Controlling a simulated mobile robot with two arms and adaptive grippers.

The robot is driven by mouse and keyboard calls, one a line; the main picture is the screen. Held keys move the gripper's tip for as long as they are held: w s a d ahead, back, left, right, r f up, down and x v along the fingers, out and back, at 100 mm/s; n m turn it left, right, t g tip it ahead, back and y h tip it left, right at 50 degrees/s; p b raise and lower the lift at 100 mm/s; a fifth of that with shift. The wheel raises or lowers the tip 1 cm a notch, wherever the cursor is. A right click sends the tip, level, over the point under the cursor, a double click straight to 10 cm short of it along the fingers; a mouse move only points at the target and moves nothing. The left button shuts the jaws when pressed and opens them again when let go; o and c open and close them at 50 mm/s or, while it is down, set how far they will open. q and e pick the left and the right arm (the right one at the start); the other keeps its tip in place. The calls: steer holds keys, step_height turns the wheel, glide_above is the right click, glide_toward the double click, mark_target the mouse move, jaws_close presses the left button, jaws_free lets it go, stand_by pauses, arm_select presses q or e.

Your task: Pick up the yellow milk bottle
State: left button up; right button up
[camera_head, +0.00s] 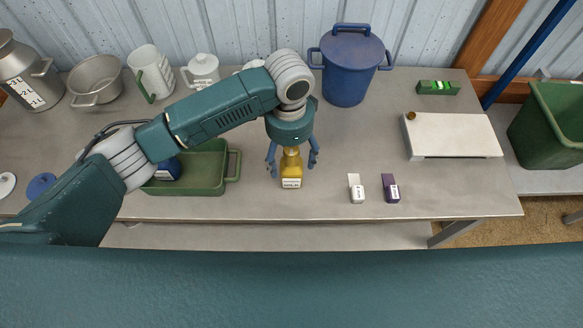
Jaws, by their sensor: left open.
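The yellow milk bottle (291,172) stands upright on the grey table near its front edge, with a white label on its front. My left gripper (292,163) comes down from above with its blue fingers open, one on each side of the bottle's upper part. The fingers look apart from the bottle, though I cannot tell exact depth. The bottle's top is partly hidden under the gripper. My right gripper is not in view.
A green tray (233,166) with a blue item stands left of the bottle. White (356,188) and purple (391,188) small items stand to its right. A blue pot (347,80) is behind. A white box (452,136) lies further right. The table between is clear.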

mark_target(292, 166)
arm_select(q)
steer(key=shift+f, duration=0.35)
steer(key=f, duration=0.1)
steer(key=f+p, duration=0.1)
steer(key=f, duration=0.1)
steer(key=shift+d+f, duration=0.3)
steer(key=shift+f, duration=0.55)
steer(key=c, duration=1.3)
steer(key=shift+w, duration=0.1)
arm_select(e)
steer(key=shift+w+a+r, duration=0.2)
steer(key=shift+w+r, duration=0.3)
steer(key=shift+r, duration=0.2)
arm_select(q)
steer(key=shift+r, duration=0.2)
steer(key=shift+r, duration=0.35)
step_height(292, 166, up, 16)
steer(key=shift+f+b, duration=0.2)
steer(key=shift+b, duration=0.6)
steer(key=shift+r, duration=1.65)
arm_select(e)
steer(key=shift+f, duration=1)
